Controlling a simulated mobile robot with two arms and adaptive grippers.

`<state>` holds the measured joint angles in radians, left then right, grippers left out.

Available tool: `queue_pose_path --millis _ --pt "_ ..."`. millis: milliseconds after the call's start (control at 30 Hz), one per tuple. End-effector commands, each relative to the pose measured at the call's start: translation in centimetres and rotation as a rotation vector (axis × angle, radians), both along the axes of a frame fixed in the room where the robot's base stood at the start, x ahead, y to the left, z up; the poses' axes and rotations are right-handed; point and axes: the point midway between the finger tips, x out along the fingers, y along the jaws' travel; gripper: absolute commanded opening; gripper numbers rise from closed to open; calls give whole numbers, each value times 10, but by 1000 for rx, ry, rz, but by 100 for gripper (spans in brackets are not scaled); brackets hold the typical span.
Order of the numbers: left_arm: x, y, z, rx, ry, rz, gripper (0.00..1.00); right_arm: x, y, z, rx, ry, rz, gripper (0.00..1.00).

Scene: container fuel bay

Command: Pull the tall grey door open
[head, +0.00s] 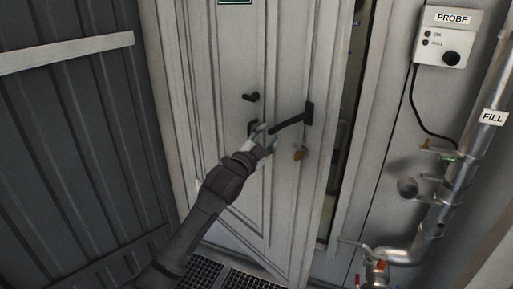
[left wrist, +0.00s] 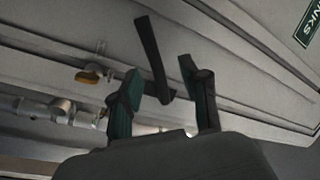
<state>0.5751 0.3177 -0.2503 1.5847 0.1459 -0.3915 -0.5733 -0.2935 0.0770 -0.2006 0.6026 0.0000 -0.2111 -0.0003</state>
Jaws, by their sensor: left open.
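The tall grey door (head: 218,92) stands ajar in the head view, with a gap along its right edge showing a dim interior. A black lever handle (head: 290,121) sits near that edge and points left. My left gripper (head: 267,142) is open by the free end of the lever. In the left wrist view, the black lever (left wrist: 150,50) lies ahead of and partly between the two open fingers of my left gripper (left wrist: 160,88). I cannot tell whether they touch it. My right gripper is not in view.
A dark corrugated wall (head: 80,130) stands at the left. At the right are a PROBE box (head: 449,37) with a hanging cable and a metal FILL pipe (head: 470,150) with valves. Floor grating (head: 205,272) lies below the door.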

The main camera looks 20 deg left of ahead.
Motion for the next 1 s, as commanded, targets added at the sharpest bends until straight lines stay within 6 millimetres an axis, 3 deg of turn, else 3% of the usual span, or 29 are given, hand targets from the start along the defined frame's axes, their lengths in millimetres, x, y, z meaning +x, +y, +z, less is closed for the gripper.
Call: queue_pose_path --millis 100,333,733,800,867,933,967,1000 --pt "-25 4 -4 2 0 0 46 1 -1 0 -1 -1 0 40" --pt "-58 9 -6 0 -1 -1 46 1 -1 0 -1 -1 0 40" --pt "-66 11 -6 0 -1 0 46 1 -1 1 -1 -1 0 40" --pt "-66 11 -8 -2 2 0 36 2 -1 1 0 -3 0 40" --pt "-65 12 -19 -8 19 3 26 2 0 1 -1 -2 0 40" --pt "-61 15 -48 -26 68 13 14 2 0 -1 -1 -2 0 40" --pt "-59 17 -67 -37 100 20 9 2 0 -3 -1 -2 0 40" --pt "-57 20 -99 -57 153 31 2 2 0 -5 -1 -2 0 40"
